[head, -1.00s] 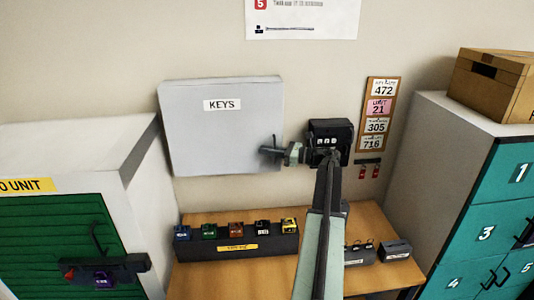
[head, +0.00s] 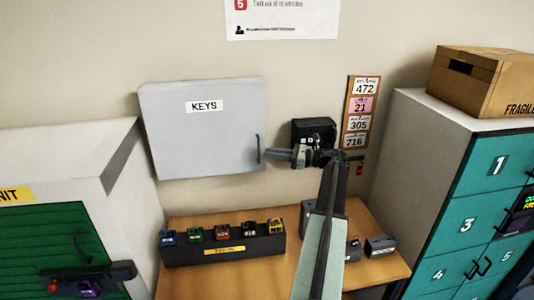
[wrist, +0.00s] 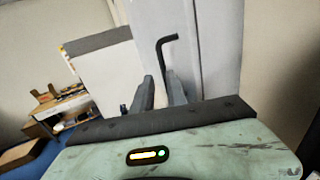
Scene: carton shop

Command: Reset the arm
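My gripper (head: 273,154) is just right of the black handle (head: 258,149) on the grey key cabinet (head: 200,135), which is labelled KEYS and hangs on the wall with its door closed. In the wrist view my two fingers (wrist: 160,90) stand apart with a narrow gap and nothing between them. The bent black handle (wrist: 161,60) shows beyond the fingertips, apart from them as far as I can tell. My arm rises from the bottom of the head view and hides part of the bench and the wall.
A wooden bench (head: 240,277) holds a dark rack (head: 225,250) of several coloured tags. A black keypad box (head: 313,132) and a number board (head: 360,112) are on the wall by my wrist. Teal lockers (head: 470,225) with a carton (head: 485,78) stand right; a green shutter unit (head: 60,245) stands left.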

